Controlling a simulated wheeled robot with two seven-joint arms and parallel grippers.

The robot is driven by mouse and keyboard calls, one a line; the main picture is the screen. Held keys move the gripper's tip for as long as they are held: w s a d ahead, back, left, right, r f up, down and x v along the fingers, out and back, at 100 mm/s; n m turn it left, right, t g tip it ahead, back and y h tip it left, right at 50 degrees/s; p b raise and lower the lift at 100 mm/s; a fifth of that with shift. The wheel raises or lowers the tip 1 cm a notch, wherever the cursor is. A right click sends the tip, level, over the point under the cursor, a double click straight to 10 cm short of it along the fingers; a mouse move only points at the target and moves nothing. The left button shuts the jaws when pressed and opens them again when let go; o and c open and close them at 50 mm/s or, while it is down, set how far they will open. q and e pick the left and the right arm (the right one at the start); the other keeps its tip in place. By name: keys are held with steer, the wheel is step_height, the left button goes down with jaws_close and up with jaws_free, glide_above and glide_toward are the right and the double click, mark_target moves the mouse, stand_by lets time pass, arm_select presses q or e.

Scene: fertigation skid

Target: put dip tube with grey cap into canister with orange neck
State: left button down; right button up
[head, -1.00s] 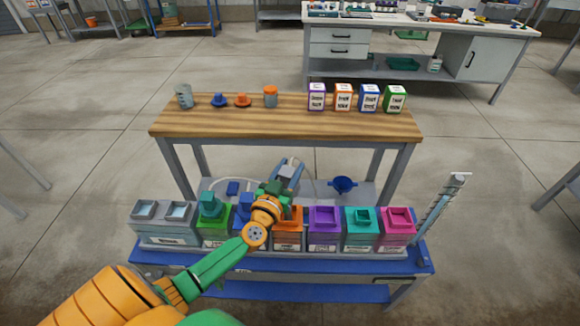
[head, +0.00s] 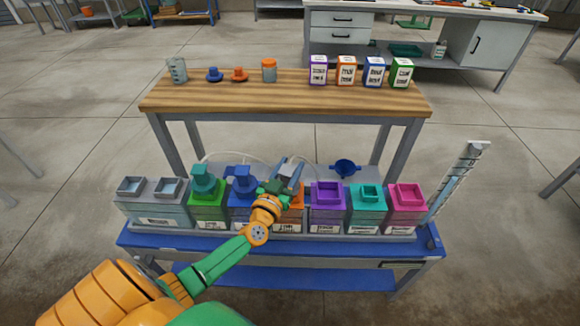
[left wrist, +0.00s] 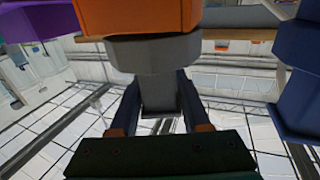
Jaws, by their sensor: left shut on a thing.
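The dip tube with grey cap (head: 287,171) is held in my left gripper (head: 281,178). In the left wrist view its grey cap (left wrist: 152,52) shows, with a narrow grey part between my two fingers (left wrist: 162,108). The canister with orange neck (head: 291,214) stands in the row on the blue bench, partly hidden behind my gripper. Its orange neck (left wrist: 140,14) lies right against the cap in the left wrist view. The cap appears lined up over the neck; whether a small gap remains is unclear. The tube is hidden. My right gripper is out of view.
Beside it stand a blue canister (head: 239,213) and a green canister (head: 206,216) with caps on, and an open purple canister (head: 327,210). Teal and magenta ones are further right. A clear graduated column (head: 460,180) stands at the right end. A wooden table (head: 290,98) is behind.

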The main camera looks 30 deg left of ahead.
mark_target(285, 177)
arm_select(q)
steer(key=shift+c, duration=1.4)
jaws_free()
steer(key=p+v, duration=0.1)
steer(key=v, duration=0.6)
steer(key=shift+s, duration=0.1)
